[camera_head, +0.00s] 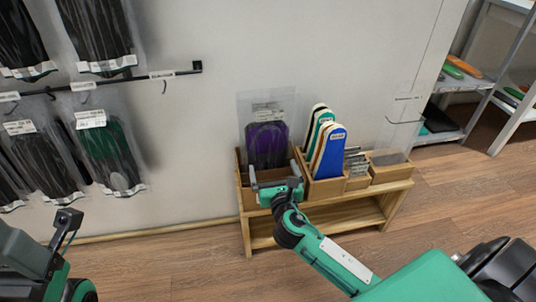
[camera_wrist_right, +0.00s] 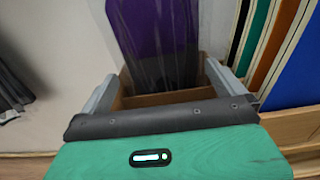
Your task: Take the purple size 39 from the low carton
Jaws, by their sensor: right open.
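The purple insole pack (camera_head: 267,143), in a clear bag with a white label, stands upright in the left cardboard carton (camera_head: 262,198) on the low wooden bench. In the right wrist view the purple insole (camera_wrist_right: 158,28) rises ahead, with the carton (camera_wrist_right: 168,98) below it. My right gripper (camera_head: 273,172) is open in front of the pack, with its fingers spread to either side and apart from it. The size on the label is too small to read. My left arm shows at the lower left edge of the head view; its fingertips cannot be made out clearly.
Blue, white and green insoles (camera_head: 328,151) stand in the carton just to the right. Smaller cartons (camera_head: 388,172) and a clear bag sit further right on the bench (camera_head: 316,222). Bagged dark insoles (camera_head: 108,150) hang from a wall rail at left. A metal shelf (camera_head: 447,84) stands at right.

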